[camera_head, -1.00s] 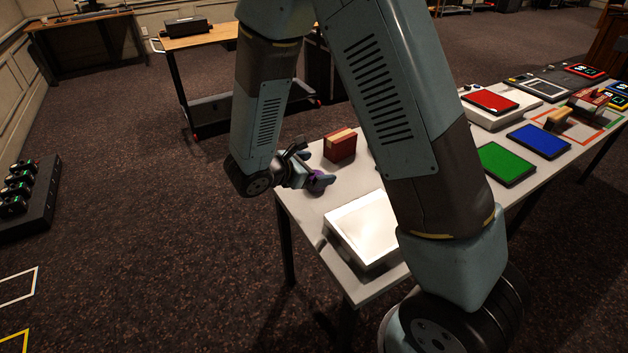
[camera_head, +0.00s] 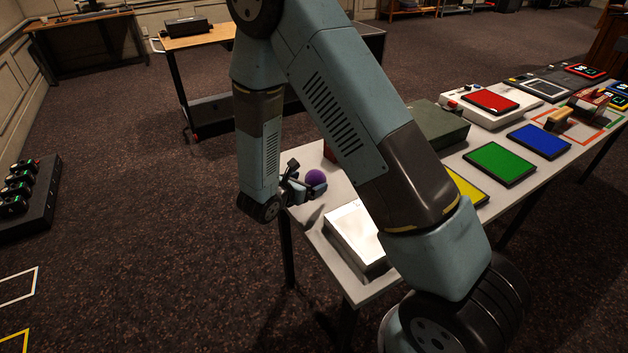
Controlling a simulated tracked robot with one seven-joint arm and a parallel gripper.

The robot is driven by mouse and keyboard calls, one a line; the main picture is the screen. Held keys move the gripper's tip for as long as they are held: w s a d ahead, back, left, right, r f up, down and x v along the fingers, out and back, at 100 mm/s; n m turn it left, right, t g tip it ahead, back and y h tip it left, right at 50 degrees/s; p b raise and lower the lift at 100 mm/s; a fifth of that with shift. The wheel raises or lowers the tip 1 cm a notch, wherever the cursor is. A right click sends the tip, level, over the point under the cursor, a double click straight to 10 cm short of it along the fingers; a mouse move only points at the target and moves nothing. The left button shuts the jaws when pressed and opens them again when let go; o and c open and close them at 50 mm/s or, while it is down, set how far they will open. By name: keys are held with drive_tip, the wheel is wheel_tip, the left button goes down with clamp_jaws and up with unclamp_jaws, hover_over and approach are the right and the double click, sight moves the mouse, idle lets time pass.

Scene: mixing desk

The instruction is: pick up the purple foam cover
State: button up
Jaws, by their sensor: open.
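The purple foam cover (camera_head: 316,178) is a small round purple thing at the left end of the long table (camera_head: 300,215). My gripper (camera_head: 303,180) is open just to the left of the cover. One finger points up on the cover's left side and the other lies low in front of it, partly hiding its lower edge. I cannot tell whether the fingers touch the cover.
A white box (camera_head: 355,232) stands close in front of the gripper. A red block (camera_head: 330,150) is behind the cover, mostly hidden by my arm. A dark green box (camera_head: 438,125) and coloured pads, such as the green one (camera_head: 499,164), fill the table further right.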

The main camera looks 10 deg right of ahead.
sight(317, 179)
drive_tip(key=shift+x, duration=3.1)
drive_tip(key=shift+f, duration=0.1)
drive_tip(key=c, duration=1)
drive_tip(key=shift+c, duration=0.2)
